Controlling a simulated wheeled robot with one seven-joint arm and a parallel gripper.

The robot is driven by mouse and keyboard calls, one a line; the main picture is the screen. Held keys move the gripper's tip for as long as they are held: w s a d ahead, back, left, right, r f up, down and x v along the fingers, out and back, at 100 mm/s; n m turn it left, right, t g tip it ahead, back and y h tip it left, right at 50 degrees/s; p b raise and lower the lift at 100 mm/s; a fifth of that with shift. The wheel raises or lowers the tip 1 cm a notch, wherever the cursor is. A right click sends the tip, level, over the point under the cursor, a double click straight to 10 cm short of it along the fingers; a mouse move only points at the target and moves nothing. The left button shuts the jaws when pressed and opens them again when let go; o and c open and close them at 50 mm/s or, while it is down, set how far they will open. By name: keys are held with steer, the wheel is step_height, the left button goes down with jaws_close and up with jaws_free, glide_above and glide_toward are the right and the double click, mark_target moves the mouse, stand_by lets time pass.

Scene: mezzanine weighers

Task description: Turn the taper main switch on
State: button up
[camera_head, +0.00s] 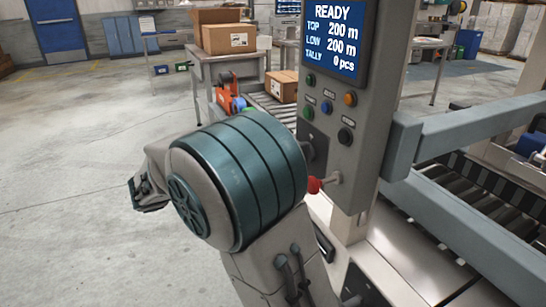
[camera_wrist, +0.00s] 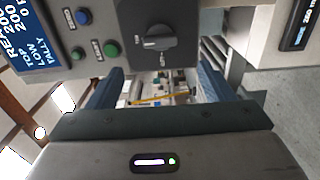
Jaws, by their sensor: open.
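The main switch is a dark rotary knob (camera_wrist: 158,42) on a grey plate in the wrist view, with small marks beside it that are too blurred to read surely. Its handle lies roughly across the picture. My gripper (camera_wrist: 160,82) is open and empty, its two blue-grey fingers apart below the knob in that view, not visibly touching it. In the head view the taper's control panel (camera_head: 328,125) stands right of centre, its screen (camera_head: 334,38) reading READY. My arm covers the panel's lower left side there and hides my gripper.
Green, orange, blue and black controls sit under the screen. Grey taper rails (camera_head: 465,130) and rollers lie to the right. Cartons (camera_head: 230,38) stand on a table behind. The floor at left is clear.

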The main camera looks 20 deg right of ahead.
steer(key=shift+a, duration=1.3)
steer(key=shift+s, duration=0.1)
steer(key=s+d+r+g+y+p, duration=0.1)
steer(key=s+d+r+y+p, duration=0.15)
steer(key=s+y+p, duration=0.35)
steer(key=s+d+r+g+y+p, duration=0.1)
steer(key=s+d+r+y+p, duration=0.1)
steer(key=s+d+y+p, duration=0.35)
steer(key=s+a+r+t+y+p, duration=0.4)
steer(key=s+a+r+y+p, duration=0.2)
steer(key=p, duration=0.6)
steer(key=shift+s+a+r+p, duration=0.2)
steer(key=shift+a+r+p, duration=0.2)
steer(key=shift+a+r, duration=0.5)
steer(key=shift+f+y, duration=0.15)
steer(key=shift+y, duration=0.1)
